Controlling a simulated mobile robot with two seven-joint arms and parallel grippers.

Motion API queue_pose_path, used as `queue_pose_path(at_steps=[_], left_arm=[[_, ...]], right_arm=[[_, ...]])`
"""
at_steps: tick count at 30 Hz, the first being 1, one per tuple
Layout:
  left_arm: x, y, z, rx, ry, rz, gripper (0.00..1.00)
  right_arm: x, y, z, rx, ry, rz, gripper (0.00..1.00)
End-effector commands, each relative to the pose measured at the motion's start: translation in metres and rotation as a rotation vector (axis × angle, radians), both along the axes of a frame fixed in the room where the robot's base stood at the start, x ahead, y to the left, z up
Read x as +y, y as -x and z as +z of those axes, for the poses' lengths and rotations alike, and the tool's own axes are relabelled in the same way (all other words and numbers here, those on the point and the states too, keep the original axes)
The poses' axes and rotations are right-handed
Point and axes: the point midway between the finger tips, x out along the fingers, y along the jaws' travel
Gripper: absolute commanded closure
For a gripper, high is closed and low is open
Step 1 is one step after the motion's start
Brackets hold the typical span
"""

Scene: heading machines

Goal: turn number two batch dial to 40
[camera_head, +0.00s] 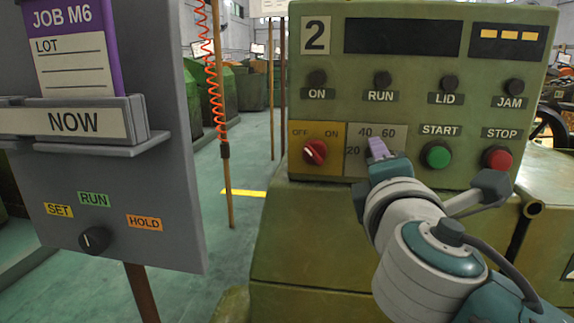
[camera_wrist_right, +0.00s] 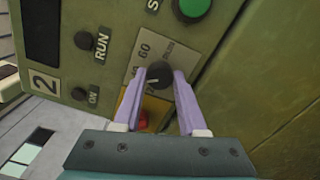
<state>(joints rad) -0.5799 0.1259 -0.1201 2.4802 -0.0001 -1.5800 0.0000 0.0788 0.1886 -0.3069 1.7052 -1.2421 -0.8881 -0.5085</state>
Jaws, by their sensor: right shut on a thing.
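The number two machine's panel (camera_head: 415,95) is green with a white "2" plate. Its batch dial (camera_wrist_right: 160,75) is a small black knob on a grey plate (camera_head: 357,134) marked 20, 40 and 60. In the right wrist view a pale pointer mark shows on the knob's left side, facing roughly the 40 side; its exact setting is hard to read. My right gripper (camera_head: 378,150) is at the dial, its lilac fingers (camera_wrist_right: 158,84) shut on the knob from both sides. In the head view the gripper hides the knob. My left gripper is not in view.
A red OFF/ON switch (camera_head: 315,152) sits left of the dial. Green START (camera_head: 438,155) and red STOP (camera_head: 497,158) buttons sit to its right. A grey job board (camera_head: 110,190) with a black selector knob (camera_head: 94,240) stands at left, with open floor between.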

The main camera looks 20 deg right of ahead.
Motion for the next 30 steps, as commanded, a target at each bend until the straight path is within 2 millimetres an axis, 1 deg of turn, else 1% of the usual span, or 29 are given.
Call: queue_pose_path(at_steps=[7, 19, 20, 27, 28, 30], left_arm=[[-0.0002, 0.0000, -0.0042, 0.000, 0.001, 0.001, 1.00], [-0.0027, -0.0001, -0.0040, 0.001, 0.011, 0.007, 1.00], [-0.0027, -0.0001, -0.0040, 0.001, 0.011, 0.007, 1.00], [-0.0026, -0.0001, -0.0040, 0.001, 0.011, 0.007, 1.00], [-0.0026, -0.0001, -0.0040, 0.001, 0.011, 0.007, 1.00], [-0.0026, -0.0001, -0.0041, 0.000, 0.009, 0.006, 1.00]], right_arm=[[0.0000, 0.0001, -0.0001, -0.026, -0.043, 0.000, 1.00], [0.0001, -0.0001, 0.0004, -0.028, -0.046, 0.000, 1.00], [0.0001, -0.0001, 0.0004, -0.028, -0.046, 0.000, 0.58], [0.0001, 0.0000, 0.0002, -0.028, -0.046, 0.000, 0.31], [0.0001, 0.0000, 0.0002, -0.028, -0.046, 0.000, 0.29], [0.0001, 0.0000, 0.0002, -0.028, -0.045, 0.000, 0.29]])
